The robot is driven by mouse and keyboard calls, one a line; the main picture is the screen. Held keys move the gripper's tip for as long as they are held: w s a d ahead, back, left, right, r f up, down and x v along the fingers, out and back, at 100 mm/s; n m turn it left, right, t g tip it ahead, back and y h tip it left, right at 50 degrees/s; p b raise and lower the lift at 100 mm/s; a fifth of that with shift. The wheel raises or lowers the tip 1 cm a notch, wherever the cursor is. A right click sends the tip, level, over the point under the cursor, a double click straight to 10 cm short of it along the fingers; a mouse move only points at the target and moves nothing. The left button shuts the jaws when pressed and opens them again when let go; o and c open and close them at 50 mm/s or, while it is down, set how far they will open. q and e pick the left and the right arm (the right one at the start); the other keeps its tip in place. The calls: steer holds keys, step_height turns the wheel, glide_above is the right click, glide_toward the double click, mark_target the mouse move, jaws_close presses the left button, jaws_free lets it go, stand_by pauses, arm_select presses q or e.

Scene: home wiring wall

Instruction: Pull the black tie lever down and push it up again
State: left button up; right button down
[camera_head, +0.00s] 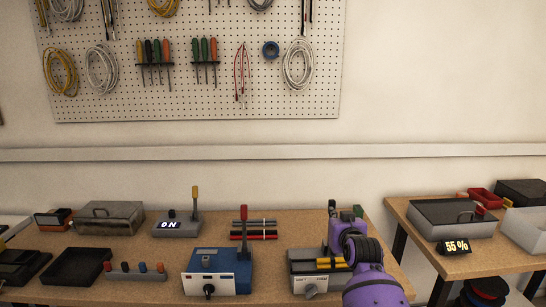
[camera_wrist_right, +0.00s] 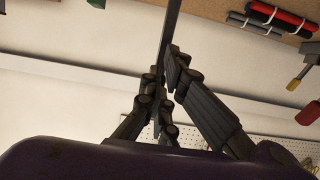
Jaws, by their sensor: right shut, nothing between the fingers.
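The black tie lever (camera_head: 332,208) stands upright on a grey box (camera_head: 305,284) at the right end of the main bench. Its dark shaft (camera_wrist_right: 170,22) also shows in the right wrist view, running up from beside my right fingertips. My right gripper (camera_wrist_right: 168,88) is shut with nothing between its fingers. Its fingers are close by the shaft; I cannot tell whether they touch it. In the head view my purple right wrist and arm cover the gripper's fingers and part of the grey box. My left gripper is in neither view.
A blue-and-white box with a red lever (camera_head: 244,215) stands left of the grey box. Farther left is a box reading ON with a yellow lever (camera_head: 195,192). A green-topped part (camera_head: 358,210) shows just right of the black lever. A side table (camera_head: 480,262) stands right, across a gap.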

steer(key=shift+w+r, duration=0.25)
steer(key=shift+w, duration=0.25)
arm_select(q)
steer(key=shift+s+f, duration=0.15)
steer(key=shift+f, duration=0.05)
arm_select(e)
steer(key=shift+w+r, duration=0.45)
steer(key=shift+w, duration=0.15)
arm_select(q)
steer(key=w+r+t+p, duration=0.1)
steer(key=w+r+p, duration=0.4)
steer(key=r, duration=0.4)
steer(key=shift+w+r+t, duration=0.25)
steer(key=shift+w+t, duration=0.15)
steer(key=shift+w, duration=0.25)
arm_select(e)
steer(key=s, duration=0.7)
steer(key=shift+r, duration=0.45)
steer(key=shift+d, duration=0.1)
